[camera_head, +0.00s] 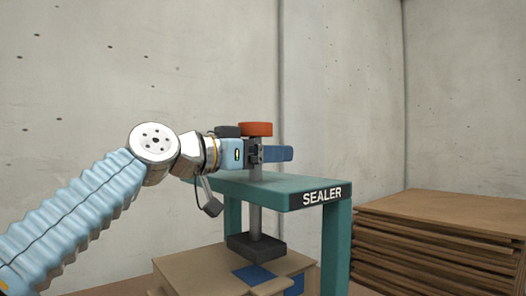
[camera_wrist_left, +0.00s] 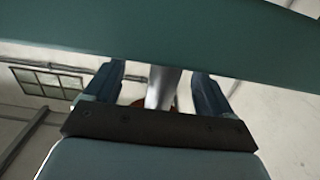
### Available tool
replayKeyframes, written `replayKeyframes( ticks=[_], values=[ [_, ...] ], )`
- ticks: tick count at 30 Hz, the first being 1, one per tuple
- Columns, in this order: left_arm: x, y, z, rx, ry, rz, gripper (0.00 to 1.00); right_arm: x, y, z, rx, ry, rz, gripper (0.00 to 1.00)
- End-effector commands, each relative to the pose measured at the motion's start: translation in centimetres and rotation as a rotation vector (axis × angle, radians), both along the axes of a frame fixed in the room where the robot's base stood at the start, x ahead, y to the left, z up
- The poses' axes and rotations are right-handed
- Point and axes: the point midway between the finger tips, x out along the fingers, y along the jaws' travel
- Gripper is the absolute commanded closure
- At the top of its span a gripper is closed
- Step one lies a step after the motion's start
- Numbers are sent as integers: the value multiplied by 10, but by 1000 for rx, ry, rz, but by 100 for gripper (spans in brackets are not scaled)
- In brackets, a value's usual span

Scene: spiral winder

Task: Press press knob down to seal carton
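The press knob (camera_head: 255,129) is a red-orange disc on top of a grey vertical rod (camera_head: 255,222). The rod passes through the teal sealer frame (camera_head: 255,186) to a dark press plate (camera_head: 256,247). The plate is low over the carton (camera_head: 190,272); I cannot tell whether it touches. My left gripper (camera_head: 278,154) is level just below the knob and above the frame top. In the left wrist view the silver rod (camera_wrist_left: 163,85) stands between its two open blue fingers, with gaps on both sides. The knob is mostly hidden there. My right gripper is out of view.
Blue patches (camera_head: 254,274) show on the carton top. A stack of brown flat boards (camera_head: 440,235) stands right of the sealer. The teal frame lies close under my left gripper. Bare concrete wall (camera_head: 120,70) is behind, with free air above the knob.

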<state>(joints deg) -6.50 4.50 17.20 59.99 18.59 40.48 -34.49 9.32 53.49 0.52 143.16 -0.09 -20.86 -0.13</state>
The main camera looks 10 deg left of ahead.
Motion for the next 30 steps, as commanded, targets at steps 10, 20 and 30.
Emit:
replayKeyframes(
  ticks=[10,20,30],
  values=[
    [-3,2,2,-4,-6,2,10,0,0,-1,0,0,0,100],
    [-51,41,-1,-4,-8,6,10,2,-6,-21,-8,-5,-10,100],
    [-103,80,1,-3,-5,3,10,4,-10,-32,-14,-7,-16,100]
  ],
)
